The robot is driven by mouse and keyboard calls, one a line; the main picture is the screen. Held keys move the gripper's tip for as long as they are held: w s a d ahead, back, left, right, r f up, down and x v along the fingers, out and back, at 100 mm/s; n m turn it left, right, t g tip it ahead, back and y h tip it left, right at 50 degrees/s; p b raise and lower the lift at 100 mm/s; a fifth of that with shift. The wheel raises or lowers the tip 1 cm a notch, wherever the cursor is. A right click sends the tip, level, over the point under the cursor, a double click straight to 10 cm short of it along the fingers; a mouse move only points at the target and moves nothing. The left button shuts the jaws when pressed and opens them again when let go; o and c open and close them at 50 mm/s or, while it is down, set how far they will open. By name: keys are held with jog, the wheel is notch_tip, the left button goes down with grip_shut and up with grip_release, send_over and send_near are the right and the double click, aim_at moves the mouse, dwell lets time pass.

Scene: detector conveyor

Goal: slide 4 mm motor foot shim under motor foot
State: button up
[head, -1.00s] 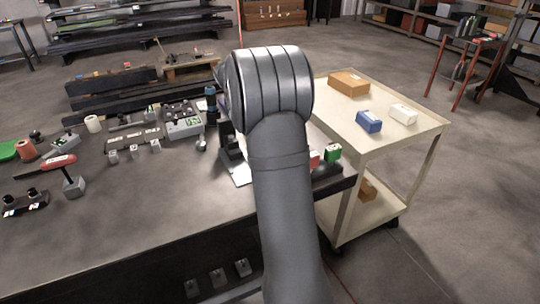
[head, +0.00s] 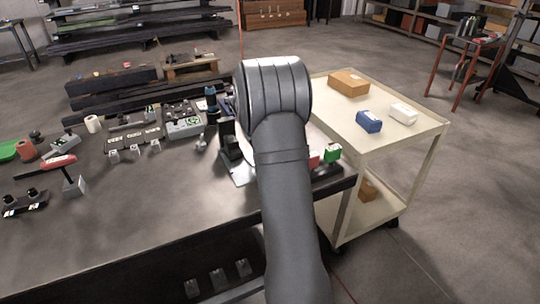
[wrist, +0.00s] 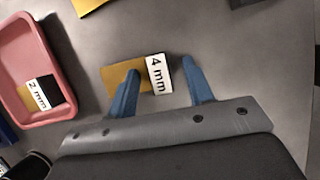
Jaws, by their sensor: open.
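The 4 mm motor foot shim (wrist: 115,77) is a flat yellow piece with a white "4 mm" label, lying on the grey surface in the wrist view. My gripper (wrist: 160,68) has two blue fingers spread apart, with nothing clamped between them. The left finger overlaps the shim's yellow part in the picture, and the right finger stands clear beyond the label end. I cannot tell the height of the fingertips above the shim. In the head view my arm hides the gripper and the shim. I cannot make out the motor foot in either view.
A pink tray (wrist: 61,64) holding a "2 mm" shim (wrist: 38,95) is at the left of the wrist view. Another yellow piece (wrist: 88,5) shows at its top edge. In the head view, the workbench (head: 140,210) carries many tools; a cart (head: 400,140) stands right.

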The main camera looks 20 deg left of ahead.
grip_shut()
jog(key=shift+r, duration=0.6)
jog(key=r, duration=0.2)
jog(key=d+r, duration=0.1)
jog(key=shift+r, duration=0.35)
jog(key=s+d+r, duration=0.1)
jog(key=d+r, duration=0.5)
jog(key=d, duration=0.4)
jog(key=s+a+f, duration=0.2)
jog(key=s+a, duration=0.3)
jog(key=a, duration=0.2)
jog(key=s+a+f+n, duration=0.1)
jog(key=s+a+f, duration=0.1)
jog(key=s+a, duration=0.3)
jog(key=a, duration=0.3)
jog(key=shift+s+a+f, duration=0.15)
jog(key=shift+s+a, duration=0.05)
jog(key=shift+s, duration=0.05)
